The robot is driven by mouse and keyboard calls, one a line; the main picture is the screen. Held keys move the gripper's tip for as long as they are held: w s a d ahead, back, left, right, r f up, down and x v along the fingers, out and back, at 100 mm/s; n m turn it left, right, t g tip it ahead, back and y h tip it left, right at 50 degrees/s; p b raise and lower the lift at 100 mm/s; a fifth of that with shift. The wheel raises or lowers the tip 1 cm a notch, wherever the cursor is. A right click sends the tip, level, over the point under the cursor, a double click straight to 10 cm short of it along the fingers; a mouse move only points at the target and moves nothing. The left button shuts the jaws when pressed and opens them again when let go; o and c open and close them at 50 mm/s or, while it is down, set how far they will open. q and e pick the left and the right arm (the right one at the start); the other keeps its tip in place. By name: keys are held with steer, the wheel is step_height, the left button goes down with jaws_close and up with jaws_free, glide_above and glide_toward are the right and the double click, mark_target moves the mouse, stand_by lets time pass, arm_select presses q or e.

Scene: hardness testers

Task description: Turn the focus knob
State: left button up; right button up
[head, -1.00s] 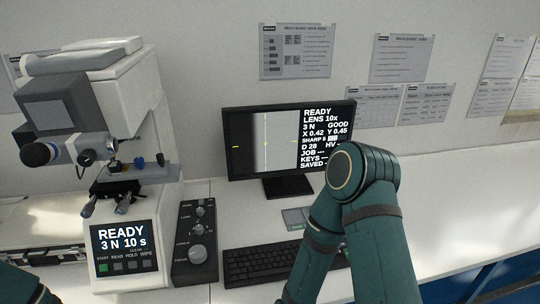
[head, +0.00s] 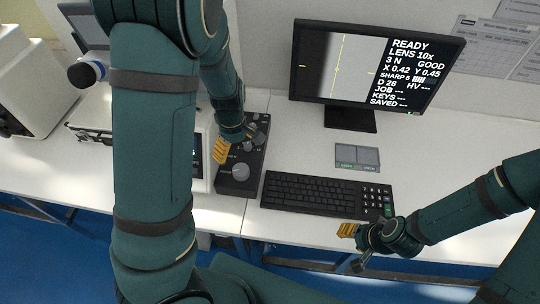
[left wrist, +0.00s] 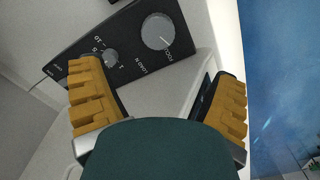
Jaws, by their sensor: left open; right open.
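The focus knob (head: 241,172) is the large grey round knob at the near end of the black control box (head: 226,186). In the left wrist view the focus knob (left wrist: 157,31) lies ahead of the fingers, apart from them, with its label upside down. My left gripper (head: 222,150) is over the box, near its left edge, beyond the focus knob. It is open and empty, its two yellow-padded fingers (left wrist: 158,88) spread wide in the left wrist view. My right gripper (head: 350,244) is open and empty by the table's front edge, near the keyboard's right end.
A black keyboard (head: 325,194) lies right of the box. A monitor (head: 330,117) stands behind it, reading READY and SHARP 5. A small grey pad (head: 357,158) lies between them. The white table (head: 460,150) is clear at right.

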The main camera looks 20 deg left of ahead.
mark_target(241, 169)
arm_select(q)
steer(key=f+b, duration=0.1)
steer(key=f, duration=0.5)
steer(key=f+b, duration=0.2)
steer(key=f, duration=0.5)
steer(key=shift+w, duration=0.2)
steer(key=c, duration=1.2)
